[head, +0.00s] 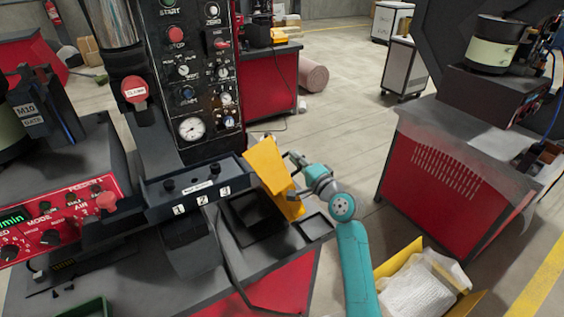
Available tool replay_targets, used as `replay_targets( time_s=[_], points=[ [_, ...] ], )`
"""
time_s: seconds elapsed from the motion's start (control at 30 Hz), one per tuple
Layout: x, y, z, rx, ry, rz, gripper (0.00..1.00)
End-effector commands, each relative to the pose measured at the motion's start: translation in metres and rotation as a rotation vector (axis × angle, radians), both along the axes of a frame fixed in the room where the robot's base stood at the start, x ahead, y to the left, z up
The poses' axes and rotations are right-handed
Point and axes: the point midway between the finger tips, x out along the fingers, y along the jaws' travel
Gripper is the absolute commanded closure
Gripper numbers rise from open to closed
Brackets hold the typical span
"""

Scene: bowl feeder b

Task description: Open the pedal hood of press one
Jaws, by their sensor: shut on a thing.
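The yellow hood (266,167) is at the right end of the dark bar on the press bench, tilted, with a yellow side part reaching down on its right. I take it for the pedal hood. My gripper (293,162) is at the hood's right side, at the end of my teal arm. It is shut on the hood; the fingertips are small and partly hidden, so the exact grip spot is unclear. A dark open box-like recess (258,213) shows below the hood.
The press panel (197,75) with gauges and buttons stands behind the bar (195,187) marked 1, 2, 3. A red control box (60,220) is at left. A yellow carton (398,262) holding white material is right of my arm. Open floor (340,120) lies behind.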

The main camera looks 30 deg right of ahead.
Motion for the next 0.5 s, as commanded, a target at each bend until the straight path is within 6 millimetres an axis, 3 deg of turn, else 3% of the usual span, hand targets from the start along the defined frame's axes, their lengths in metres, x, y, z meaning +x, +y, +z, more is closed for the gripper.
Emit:
replay_targets(
  time_s=[0.2,0.5],
  points=[
    [0.000,-0.031,-0.014,0.172,0.000,-0.002,1.00],
    [0.000,-0.054,-0.031,0.324,-0.001,-0.001,1.00]
  ],
)
